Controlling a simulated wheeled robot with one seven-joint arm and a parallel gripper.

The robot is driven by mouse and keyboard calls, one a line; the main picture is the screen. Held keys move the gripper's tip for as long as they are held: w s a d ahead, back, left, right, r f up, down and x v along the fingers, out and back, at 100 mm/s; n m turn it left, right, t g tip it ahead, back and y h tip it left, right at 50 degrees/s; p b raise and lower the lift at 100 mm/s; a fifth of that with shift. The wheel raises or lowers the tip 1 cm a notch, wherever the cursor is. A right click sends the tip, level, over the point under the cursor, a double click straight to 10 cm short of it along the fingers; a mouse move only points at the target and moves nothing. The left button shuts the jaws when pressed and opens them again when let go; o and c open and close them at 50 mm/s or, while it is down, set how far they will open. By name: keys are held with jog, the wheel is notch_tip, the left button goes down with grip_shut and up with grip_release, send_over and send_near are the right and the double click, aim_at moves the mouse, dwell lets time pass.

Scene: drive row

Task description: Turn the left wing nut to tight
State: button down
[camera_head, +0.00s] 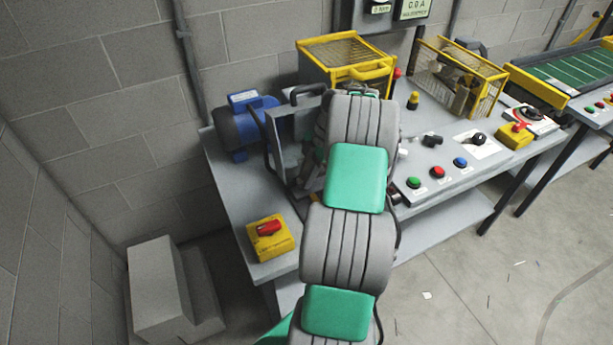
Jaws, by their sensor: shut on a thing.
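My arm reaches up from the bottom and over the grey bench (235,205), and its links block the view of its own end. I cannot make out my gripper's fingers, which are hidden behind the arm. The left wing nut cannot be seen either. A grey upright frame (283,135) with a dark handle stands on the bench just left of the arm, partly covered by it. Whether the frame carries the wing nut cannot be told.
A blue motor (240,125) stands left of the frame. A yellow box with a red switch (270,238) sits at the bench's front left. Yellow cages (345,58) stand behind. Buttons (437,172) line the right. Grey blocks (160,290) stand on the floor.

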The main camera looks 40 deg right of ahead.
jog(key=shift+m+b, duration=0.35)
jog(key=shift+m, duration=0.05)
jog(key=m+t+b, duration=0.1)
jog(key=m, duration=0.1)
jog(key=m+t+b, duration=0.1)
jog(key=m+b, duration=0.1)
jog(key=shift+f+m+h, duration=0.1)
jog(key=shift+m+h, duration=0.2)
jog(key=shift+h, duration=0.1)
jog(key=m+h+b, duration=0.1)
jog(key=m, duration=0.2)
jog(key=m+t+h+b, duration=0.1)
jog(key=m+b, duration=0.1)
jog(key=m, duration=0.1)
jog(key=shift+s+a, duration=0.1)
jog(key=shift+a, duration=0.05)
jog(key=m+h+b, duration=0.1)
jog(key=m, duration=0.2)
jog(key=m+h, duration=0.1)
jog(key=m, duration=0.2)
jog(key=shift+a+m+h+b, duration=0.1)
jog(key=shift+m+h+b, duration=0.2)
jog(key=shift+h+b, duration=0.1)
jog(key=m+h, duration=0.1)
jog(key=m, duration=0.2)
jog(key=m+g+h+b, duration=0.1)
jog(key=m, duration=0.1)
jog(key=shift+m, duration=0.4)
